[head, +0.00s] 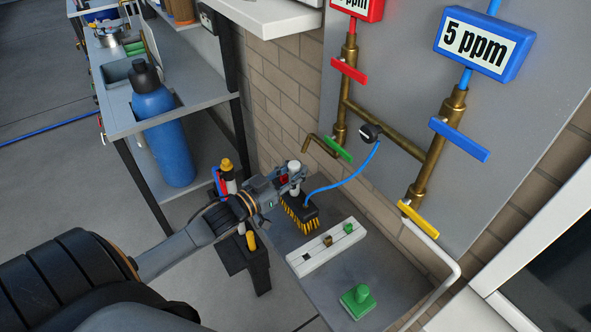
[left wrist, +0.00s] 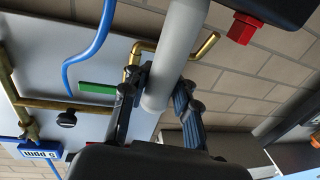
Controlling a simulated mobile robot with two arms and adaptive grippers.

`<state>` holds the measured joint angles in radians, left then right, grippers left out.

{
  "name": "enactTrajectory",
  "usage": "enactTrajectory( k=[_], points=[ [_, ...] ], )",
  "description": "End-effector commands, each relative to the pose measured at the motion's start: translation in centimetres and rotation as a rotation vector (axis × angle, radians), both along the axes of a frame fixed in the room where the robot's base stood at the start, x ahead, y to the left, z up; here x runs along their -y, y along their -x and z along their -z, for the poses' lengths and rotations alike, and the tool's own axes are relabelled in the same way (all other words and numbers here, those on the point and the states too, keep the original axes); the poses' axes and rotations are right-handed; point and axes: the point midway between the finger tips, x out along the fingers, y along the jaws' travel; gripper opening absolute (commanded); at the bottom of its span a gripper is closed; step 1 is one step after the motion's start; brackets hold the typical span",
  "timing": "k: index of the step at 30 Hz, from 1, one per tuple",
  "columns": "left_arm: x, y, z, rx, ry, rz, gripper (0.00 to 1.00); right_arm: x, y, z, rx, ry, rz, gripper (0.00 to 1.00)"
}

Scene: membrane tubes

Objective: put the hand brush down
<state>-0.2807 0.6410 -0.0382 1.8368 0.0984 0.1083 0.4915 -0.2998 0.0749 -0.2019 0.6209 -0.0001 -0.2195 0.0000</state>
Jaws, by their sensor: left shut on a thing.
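The hand brush has a black block with yellow bristles (head: 301,217) and a pale upright handle. My left gripper (head: 291,178) is shut around the handle, above the block. In the left wrist view the grey handle (left wrist: 177,50) passes between the fingers of my left gripper (left wrist: 163,88). The brush is over the back left part of the grey bench top (head: 387,268). I cannot tell whether the bristles touch it. My right gripper is not in view.
A white strip (head: 318,254) with small fittings lies in front of the brush, and a green stamp-like piece (head: 358,301) stands farther front. A blue hose (head: 345,181) and brass pipes (head: 385,133) are behind. A blue cylinder (head: 163,135) stands at left.

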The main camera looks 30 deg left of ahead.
Motion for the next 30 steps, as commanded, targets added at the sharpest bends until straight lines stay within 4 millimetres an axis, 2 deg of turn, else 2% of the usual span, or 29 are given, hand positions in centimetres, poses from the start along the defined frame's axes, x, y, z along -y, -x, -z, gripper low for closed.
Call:
enactTrajectory(
  k=[3, 4, 8, 20, 23, 30],
  points=[
    [0.0, -0.1, -0.1, 0.008, 0.001, 0.001, 0.0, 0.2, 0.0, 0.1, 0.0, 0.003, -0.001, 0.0],
    [0.0, 0.0, 0.3, -0.001, 0.0, 0.0, 0.27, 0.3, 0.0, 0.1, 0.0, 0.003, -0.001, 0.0],
    [0.0, 0.0, 0.3, -0.001, 0.0, 0.0, 0.52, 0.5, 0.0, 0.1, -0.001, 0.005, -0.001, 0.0],
    [-0.1, 0.3, 0.1, -0.002, 0.0, 0.0, 0.52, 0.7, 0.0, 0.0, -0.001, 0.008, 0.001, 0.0],
    [-0.3, 1.4, 0.3, -0.005, 0.001, -0.001, 0.52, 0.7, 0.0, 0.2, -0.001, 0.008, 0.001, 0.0],
    [-1.4, 5.8, 0.4, -0.007, 0.0, -0.001, 0.52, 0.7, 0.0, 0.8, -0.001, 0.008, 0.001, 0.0]
  ],
)
